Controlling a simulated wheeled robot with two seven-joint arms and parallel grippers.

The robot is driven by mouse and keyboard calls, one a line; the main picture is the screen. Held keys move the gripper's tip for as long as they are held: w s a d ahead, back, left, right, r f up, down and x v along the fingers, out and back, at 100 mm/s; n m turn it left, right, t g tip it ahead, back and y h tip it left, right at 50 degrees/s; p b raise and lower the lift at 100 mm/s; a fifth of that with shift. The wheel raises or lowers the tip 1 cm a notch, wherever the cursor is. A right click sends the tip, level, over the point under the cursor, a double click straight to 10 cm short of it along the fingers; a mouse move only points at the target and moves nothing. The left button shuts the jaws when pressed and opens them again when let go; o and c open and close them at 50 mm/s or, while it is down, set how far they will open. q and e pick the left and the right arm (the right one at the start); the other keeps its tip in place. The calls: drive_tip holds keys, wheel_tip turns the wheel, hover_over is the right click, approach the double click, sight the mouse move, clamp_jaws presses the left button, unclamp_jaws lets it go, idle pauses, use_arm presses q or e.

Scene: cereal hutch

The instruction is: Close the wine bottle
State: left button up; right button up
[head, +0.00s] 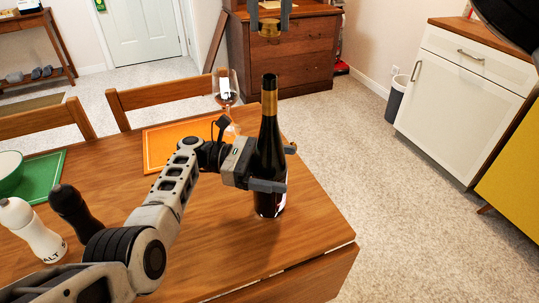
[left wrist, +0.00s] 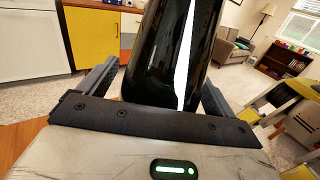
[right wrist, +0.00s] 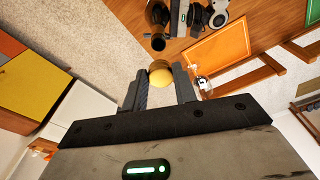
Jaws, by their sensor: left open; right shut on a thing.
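A dark wine bottle (head: 269,135) with a gold neck stands upright near the right end of the wooden table. Its mouth looks uncovered. My left gripper (head: 278,168) is open, its fingers on either side of the bottle's body; the bottle (left wrist: 165,60) fills the space between them in the left wrist view. My right gripper (head: 269,12) is at the top of the head view, shut on a tan cork (head: 269,29). The right wrist view shows the cork (right wrist: 161,75) between the fingertips, apart from the bottle (right wrist: 157,25).
A wine glass (head: 225,88) stands behind the bottle by an orange placemat (head: 160,147). Chairs line the far side. The floor right of the table is clear.

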use_arm(q)
drive_tip(key=c, duration=1.4)
drive_tip(key=shift+c, duration=0.2)
use_arm(e)
hover_over(270, 78)
drive_tip(key=shift+f, duration=2.45)
drive_tip(key=shift+f, duration=0.1)
drive_tip(key=shift+f, duration=0.8)
drive_tip(key=shift+f, duration=0.55)
